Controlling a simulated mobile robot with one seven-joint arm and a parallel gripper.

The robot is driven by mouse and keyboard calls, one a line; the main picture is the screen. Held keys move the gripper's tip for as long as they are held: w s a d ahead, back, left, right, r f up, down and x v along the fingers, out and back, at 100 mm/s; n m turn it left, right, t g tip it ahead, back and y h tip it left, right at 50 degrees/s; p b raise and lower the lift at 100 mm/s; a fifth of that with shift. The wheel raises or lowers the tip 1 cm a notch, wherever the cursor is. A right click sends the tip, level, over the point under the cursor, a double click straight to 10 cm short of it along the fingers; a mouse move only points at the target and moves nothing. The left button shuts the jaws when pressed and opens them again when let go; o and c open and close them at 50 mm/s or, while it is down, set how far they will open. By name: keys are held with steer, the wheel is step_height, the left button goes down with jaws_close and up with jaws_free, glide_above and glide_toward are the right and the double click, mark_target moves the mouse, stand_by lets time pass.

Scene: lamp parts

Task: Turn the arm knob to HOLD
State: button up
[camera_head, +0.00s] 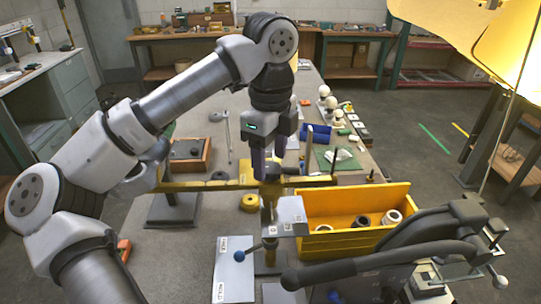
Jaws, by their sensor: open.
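My gripper (272,176) points down near the middle of the view. It is open, with its fingers around or just above the top of a brass-coloured post (268,210). The fingers hide part of the post's top, and I cannot tell whether they touch it. A small dark handle (290,170) shows just right of the fingers. A lever with a blue ball end (238,256) sticks out to the left, lower down. Pale label plates stand beside the post (291,214) and below left (233,272). Their lettering is too small to read surely, and I cannot tell which part is the arm knob.
A long yellow bar (225,185) crosses behind the post. A yellow bin (350,205) holding several round parts stands to the right. A wooden box (188,153) and a blue bin (316,135) lie farther back.

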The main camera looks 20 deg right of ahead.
steer(key=shift+f, duration=0.75)
steer(key=shift+c, duration=0.4)
steer(key=c, duration=0.9)
